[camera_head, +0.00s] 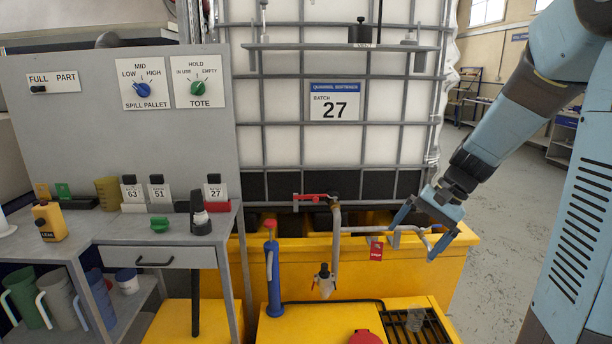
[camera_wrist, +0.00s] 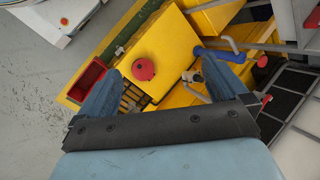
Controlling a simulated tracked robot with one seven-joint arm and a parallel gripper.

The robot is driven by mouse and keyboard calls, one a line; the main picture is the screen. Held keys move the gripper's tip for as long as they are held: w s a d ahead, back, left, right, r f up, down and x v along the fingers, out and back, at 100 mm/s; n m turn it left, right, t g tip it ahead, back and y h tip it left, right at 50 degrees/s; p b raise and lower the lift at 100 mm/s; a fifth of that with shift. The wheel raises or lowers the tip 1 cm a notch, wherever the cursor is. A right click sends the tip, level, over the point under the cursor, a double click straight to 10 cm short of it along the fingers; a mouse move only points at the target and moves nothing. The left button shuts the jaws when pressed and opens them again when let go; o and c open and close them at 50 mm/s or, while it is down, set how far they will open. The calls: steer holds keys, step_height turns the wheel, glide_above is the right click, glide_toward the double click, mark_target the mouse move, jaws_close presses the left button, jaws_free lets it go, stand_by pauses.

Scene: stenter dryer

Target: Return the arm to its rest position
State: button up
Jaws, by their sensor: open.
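My arm reaches in from the right in the head view. My gripper (camera_head: 418,232) is at its end, with the jaws spread and nothing visible between them. It is in front of the yellow spill pallet (camera_head: 455,262), near the grey pipe and the red tag (camera_head: 376,251); I cannot tell whether it touches the pipe. In the wrist view my gripper (camera_wrist: 165,85) shows two blue fingers wide apart, above the yellow unit with a round red cap (camera_wrist: 144,69).
A white tote in a grey cage (camera_head: 335,110) stands behind the pallet. A red-handled valve (camera_head: 312,197) and a blue pump (camera_head: 273,275) are left of my gripper. A grey bench (camera_head: 150,230) with a switch panel (camera_head: 110,120) is at left. Open floor (camera_head: 490,215) lies at right.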

steer(key=s+r+n+t+h, duration=0.2)
steer(key=s+r, duration=0.3)
steer(key=s, duration=0.3)
steer(key=s+a+r+n+t+h, duration=0.1)
steer(key=s+r+n+t+h, duration=0.2)
steer(key=s+r, duration=0.2)
steer(key=shift+s+a+n+h, duration=0.2)
steer(key=shift+s+n+h, duration=0.2)
steer(key=shift+s, duration=1.4)
steer(key=shift+r, duration=0.15)
